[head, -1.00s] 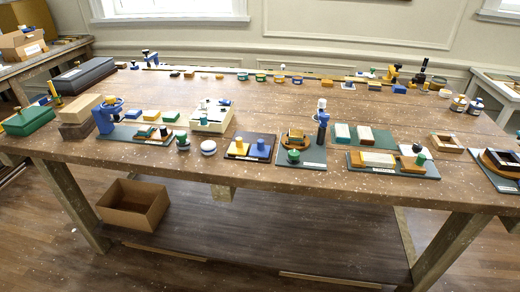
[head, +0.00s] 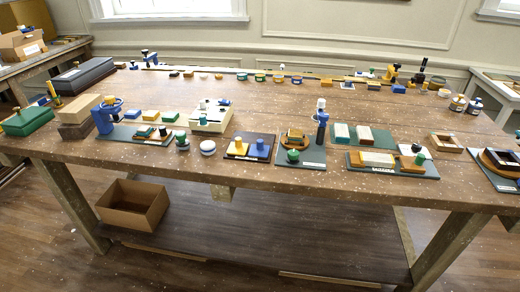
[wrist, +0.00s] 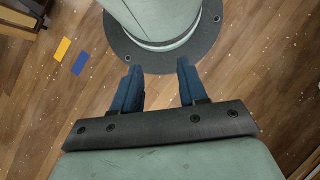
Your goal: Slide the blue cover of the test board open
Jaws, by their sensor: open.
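A dark board (head: 236,156) near the front edge of the table, left of centre in the head view, carries a yellow block with a knob (head: 241,146) and a blue block with a knob (head: 261,148) side by side. The blue block looks like the blue cover; what lies under it cannot be seen. My gripper (wrist: 158,66) shows only in the wrist view. Its two blue fingers are apart with nothing between them, above the wooden floor and my own round base. It is away from the board, which the wrist view does not show.
A round white-topped item (head: 208,148) stands just left of the board, and a green-grey board with a green knob (head: 293,155) stands just right. A cream box (head: 211,118) is behind. Many small items line the table (head: 380,215). A cardboard box (head: 133,205) sits below.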

